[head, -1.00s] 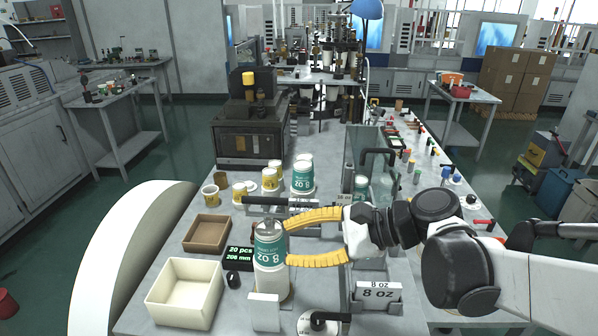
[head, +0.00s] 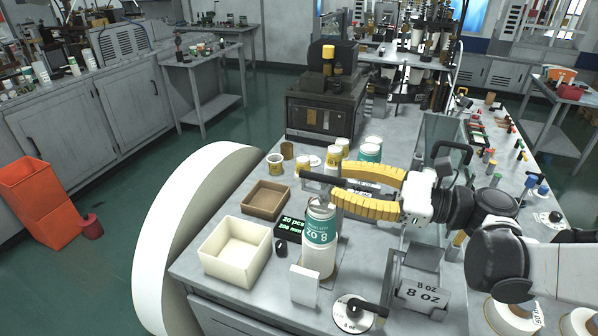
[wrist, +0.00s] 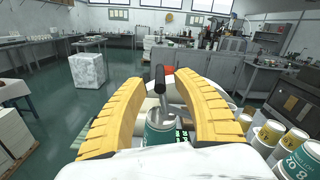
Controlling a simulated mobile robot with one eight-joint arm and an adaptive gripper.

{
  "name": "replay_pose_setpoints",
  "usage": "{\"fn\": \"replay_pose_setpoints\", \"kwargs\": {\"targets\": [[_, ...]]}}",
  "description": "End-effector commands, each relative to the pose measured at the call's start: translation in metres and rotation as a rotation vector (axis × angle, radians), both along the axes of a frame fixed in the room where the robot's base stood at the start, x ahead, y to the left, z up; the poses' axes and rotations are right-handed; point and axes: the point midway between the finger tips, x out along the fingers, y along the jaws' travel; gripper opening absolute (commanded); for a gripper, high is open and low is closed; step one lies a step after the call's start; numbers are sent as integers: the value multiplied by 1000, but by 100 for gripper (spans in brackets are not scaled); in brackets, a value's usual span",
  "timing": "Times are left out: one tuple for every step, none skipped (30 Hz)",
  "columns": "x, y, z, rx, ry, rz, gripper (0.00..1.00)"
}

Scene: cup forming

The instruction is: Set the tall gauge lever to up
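The tall gauge's lever has a black grip (head: 322,179) that lies nearly level just above the gauged cup stack (head: 319,243) in the head view. In the wrist view the black grip (wrist: 160,77) and its metal rod (wrist: 163,104) show between my fingers, above the teal cup stack (wrist: 160,130). My gripper (head: 336,182) comes in from the right with its yellow fingers apart on either side of the grip. The fingers look spread and hold nothing; whether one touches the grip, I cannot tell. The lever's pivot is hidden.
A black display (head: 290,227) reading 20 pcs and 206 mm stands left of the stack. A cream bin (head: 236,250) and a brown tray (head: 266,199) lie further left. A round dial (head: 354,314) and an 8 oz sign block (head: 420,290) stand in front and to the right.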

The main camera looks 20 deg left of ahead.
Motion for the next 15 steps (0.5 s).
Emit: {"fn": "replay_pose_setpoints", "kwargs": {"targets": [[0,11,-2,0,0,4,36],[0,18,-2,-1,0,6,36],[1,26,-2,0,-1,4,36],[1,32,-2,-1,-1,6,36],[1,38,-2,-1,-1,4,36],[2,46,-2,-1,-1,5,36],[3,51,-2,-1,-1,4,36],[3,57,-2,-1,-1,4,36],[4,63,-2,-1,-1,3,36],[4,67,-2,-1,-1,3,36],[5,71,-2,-1,-1,3,36],[5,75,-1,-2,-1,2,36],[6,77,-1,-1,-1,1,36],[6,79,-1,-1,-1,1,36],[6,81,-1,-1,-1,1,36]]}}
